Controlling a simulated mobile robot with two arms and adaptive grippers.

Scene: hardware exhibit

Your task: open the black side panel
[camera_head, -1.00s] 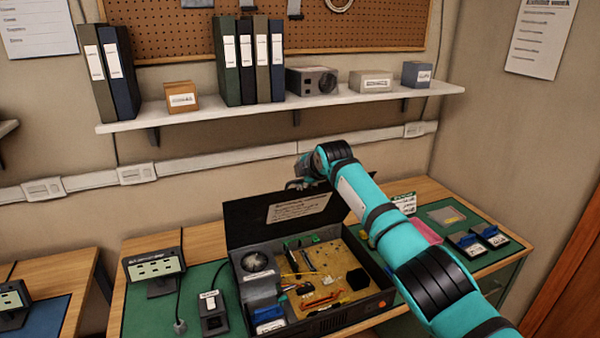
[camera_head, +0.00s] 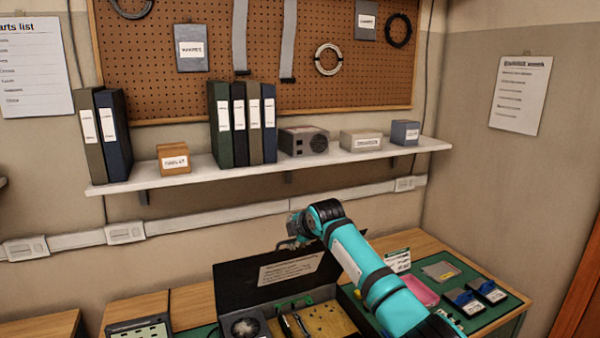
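The black side panel (camera_head: 236,285) stands raised at the back of an open black case and carries a pale label (camera_head: 290,268). Inside the case, a round fan (camera_head: 244,328), some cables and a tan board (camera_head: 328,320) show; the frame's bottom edge cuts off the rest. My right arm reaches in from the lower right, over the case's right side. My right gripper (camera_head: 287,244) is at the panel's top edge, partly behind it. Its fingers are small and partly hidden, so I cannot tell whether they touch the panel. My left gripper is not in view.
A wall shelf (camera_head: 330,157) with binders and small boxes runs above the case. To the right on the green mat are a pink item (camera_head: 419,289) and blue-and-black parts (camera_head: 466,302). A small display (camera_head: 140,328) stands at lower left.

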